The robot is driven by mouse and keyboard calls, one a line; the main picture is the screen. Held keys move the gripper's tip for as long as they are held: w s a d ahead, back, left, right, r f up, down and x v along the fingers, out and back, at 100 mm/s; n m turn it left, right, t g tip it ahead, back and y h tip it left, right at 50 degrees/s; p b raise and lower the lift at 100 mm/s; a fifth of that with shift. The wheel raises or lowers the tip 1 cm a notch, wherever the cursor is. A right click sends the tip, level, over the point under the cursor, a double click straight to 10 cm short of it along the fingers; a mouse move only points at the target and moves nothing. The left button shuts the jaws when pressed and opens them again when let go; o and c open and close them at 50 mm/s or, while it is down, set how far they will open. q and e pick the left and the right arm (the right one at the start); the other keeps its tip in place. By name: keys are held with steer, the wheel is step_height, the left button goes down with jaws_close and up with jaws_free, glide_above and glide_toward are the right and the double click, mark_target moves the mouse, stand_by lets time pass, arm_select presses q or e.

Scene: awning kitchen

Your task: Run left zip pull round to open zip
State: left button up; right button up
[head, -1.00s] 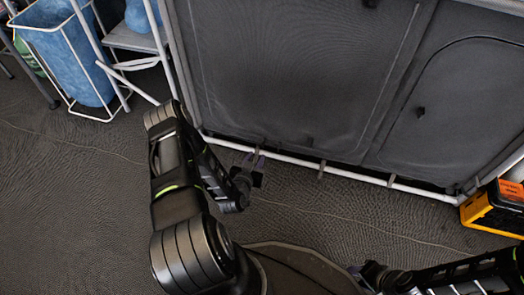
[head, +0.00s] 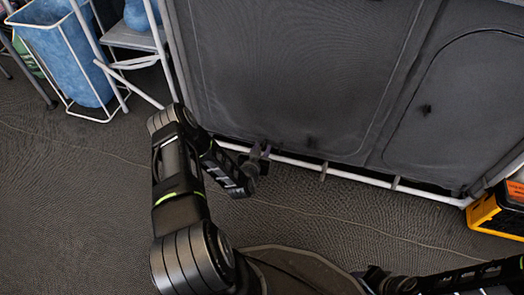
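The dark grey fabric cabinet front fills the upper middle and right of the head view. Its left door panel (head: 290,70) is bordered by a thin zip line and lies flat. A small dark tab, seemingly a zip pull (head: 312,143), sits near the panel's bottom edge. My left gripper (head: 262,151) is just in front of the lower edge of the cabinet, left of that tab and apart from it. Its fingers look parted, with nothing seen between them. My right gripper (head: 376,276) is low in the picture, partly cut off, and its fingers are unclear.
The right door panel (head: 460,100) carries another small dark tab (head: 427,109). A white rail (head: 350,173) runs along the cabinet's foot. A wire-framed blue bag (head: 75,65) and a grey stand (head: 135,40) are at left. A yellow and black crate (head: 492,216) stands at right. Bare floor lies in front.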

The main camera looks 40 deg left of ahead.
arm_select(q)
jaws_close()
stand_by(1.4)
